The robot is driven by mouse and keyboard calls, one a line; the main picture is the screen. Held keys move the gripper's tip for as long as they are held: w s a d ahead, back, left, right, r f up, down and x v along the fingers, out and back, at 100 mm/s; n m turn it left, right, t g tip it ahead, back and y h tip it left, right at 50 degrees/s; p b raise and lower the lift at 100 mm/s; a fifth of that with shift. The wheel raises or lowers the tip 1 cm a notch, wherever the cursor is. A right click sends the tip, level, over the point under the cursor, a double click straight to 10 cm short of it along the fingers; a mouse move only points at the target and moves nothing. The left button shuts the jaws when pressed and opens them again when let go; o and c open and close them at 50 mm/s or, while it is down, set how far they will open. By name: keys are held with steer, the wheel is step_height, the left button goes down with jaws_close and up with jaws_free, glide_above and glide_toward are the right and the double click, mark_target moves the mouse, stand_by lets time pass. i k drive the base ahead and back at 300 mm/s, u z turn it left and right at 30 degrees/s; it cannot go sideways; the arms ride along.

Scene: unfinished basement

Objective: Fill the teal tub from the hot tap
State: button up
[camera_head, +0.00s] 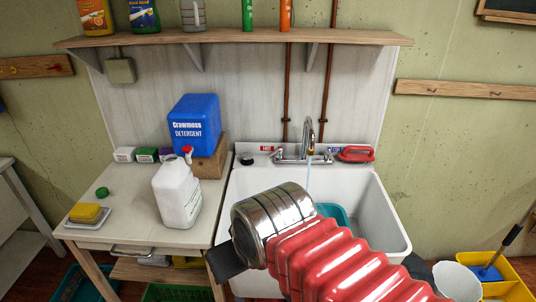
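The teal tub (336,213) sits in the white sink (385,215); only its upper right part shows, the rest being behind my arm. The chrome tap (309,135) stands at the back of the sink. A thin pale blue stream (309,175) runs down from its spout towards the tub; where it lands is hidden. A red label (266,148) is left of the tap and a blue label (334,149) right of it. My red ribbed arm with its metal section crosses the front of the sink. I cannot make out my gripper's fingers.
Left of the sink, a counter (130,222) holds a white jug (178,192), a blue detergent container (195,122) and a yellow sponge (85,212). A red brush (355,154) lies on the sink's back ledge. A shelf (235,37) hangs above. A white bucket (458,280) stands lower right.

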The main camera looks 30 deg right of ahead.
mark_target(279, 150)
steer(key=u, duration=1.15)
steer(key=k, duration=0.6)
steer(key=z, duration=0.15)
steer(key=i, duration=1)
